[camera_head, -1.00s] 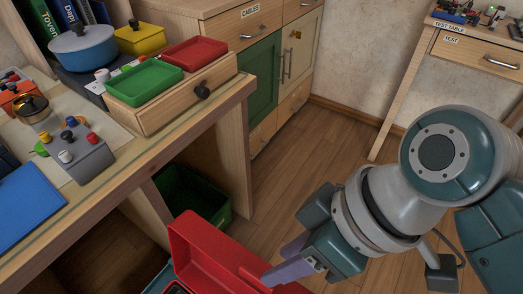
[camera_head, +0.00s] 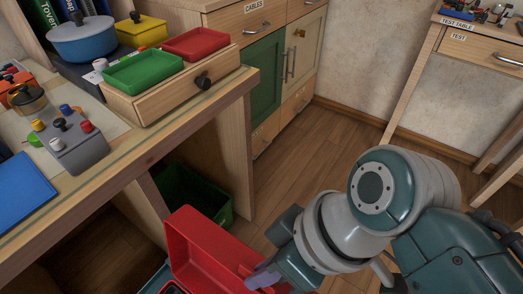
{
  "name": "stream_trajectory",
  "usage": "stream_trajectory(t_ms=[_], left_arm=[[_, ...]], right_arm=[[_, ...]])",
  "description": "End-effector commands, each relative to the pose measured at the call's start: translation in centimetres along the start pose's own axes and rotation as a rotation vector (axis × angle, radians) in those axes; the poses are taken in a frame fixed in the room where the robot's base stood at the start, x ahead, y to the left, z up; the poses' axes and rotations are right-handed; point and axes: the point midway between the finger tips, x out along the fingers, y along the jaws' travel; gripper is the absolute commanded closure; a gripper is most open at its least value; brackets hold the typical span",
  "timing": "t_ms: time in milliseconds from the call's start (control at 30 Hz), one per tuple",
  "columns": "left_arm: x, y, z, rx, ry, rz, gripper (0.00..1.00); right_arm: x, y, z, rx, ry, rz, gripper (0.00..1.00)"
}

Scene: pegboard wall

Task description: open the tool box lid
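The red tool box lid (camera_head: 200,245) stands tilted up at the bottom middle, its hollow inside facing me. Part of the box's dark interior shows at the bottom edge; the rest of the box is below the frame. My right gripper (camera_head: 262,278) is at the lid's lower right end, its purple-grey fingers by the red edge. I cannot tell whether it touches the lid or how far its fingers are apart. My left gripper is not in view.
A green bin (camera_head: 195,195) stands on the floor under the workbench (camera_head: 150,150), just behind the lid. The bench holds a wooden drawer unit (camera_head: 180,88) with green and red trays. Cabinets (camera_head: 265,85) stand behind. The wooden floor (camera_head: 310,150) to the right is clear.

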Motion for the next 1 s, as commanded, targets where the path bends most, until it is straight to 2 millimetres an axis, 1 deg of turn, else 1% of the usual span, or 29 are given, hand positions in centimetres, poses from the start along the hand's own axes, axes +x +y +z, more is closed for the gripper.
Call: stream_trajectory(t_ms=[33, 100, 1000], left_arm=[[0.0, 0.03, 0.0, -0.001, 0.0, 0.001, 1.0], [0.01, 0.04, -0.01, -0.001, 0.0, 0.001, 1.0], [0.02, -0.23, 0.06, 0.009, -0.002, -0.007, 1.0]], right_arm=[[0.0, 0.01, 0.01, 0.0, 0.0, 0.0, 0.93], [-0.01, 0.01, 0.01, 0.0, 0.0, 0.0, 1.0], [0.0, 0.01, 0.02, 0.0, 0.0, 0.0, 1.0]])
